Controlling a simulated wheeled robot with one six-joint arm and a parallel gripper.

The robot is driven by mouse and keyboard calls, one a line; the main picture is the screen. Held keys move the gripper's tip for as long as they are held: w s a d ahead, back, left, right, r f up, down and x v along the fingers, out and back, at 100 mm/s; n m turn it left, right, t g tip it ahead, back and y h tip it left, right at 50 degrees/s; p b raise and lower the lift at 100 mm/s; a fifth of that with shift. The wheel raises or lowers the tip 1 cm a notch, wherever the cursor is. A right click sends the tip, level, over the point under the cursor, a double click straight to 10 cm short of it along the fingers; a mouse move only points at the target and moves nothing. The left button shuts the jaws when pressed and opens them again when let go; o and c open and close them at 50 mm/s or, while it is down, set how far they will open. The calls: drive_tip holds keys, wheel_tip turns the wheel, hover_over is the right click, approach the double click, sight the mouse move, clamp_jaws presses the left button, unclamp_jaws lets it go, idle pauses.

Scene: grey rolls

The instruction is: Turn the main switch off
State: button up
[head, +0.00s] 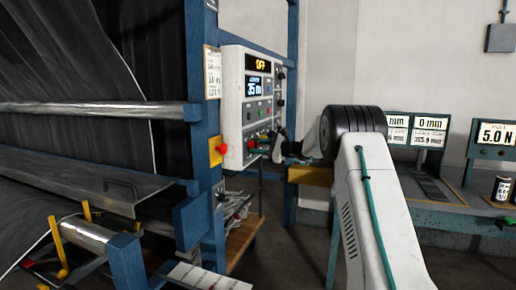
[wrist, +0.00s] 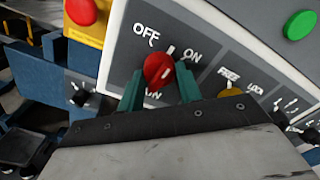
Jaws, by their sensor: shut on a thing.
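The main switch is a red rotary knob (wrist: 157,70) low on the light-grey control panel (head: 233,105). The labels OFF and ON stand above it in the wrist view, with more lettering partly hidden below.
A red stop button on a yellow plate (head: 216,150) sits left of the panel. A yellow knob (wrist: 231,89) marked FREE and LOCK is right of the switch. A blue frame post (head: 203,80) stands left, and a workbench (head: 458,200) with displays stands right.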

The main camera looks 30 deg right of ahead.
drive_tip(key=shift+n, duration=5)
drive_tip(key=o, duration=1)
drive_tip(key=shift+v, duration=3.95)
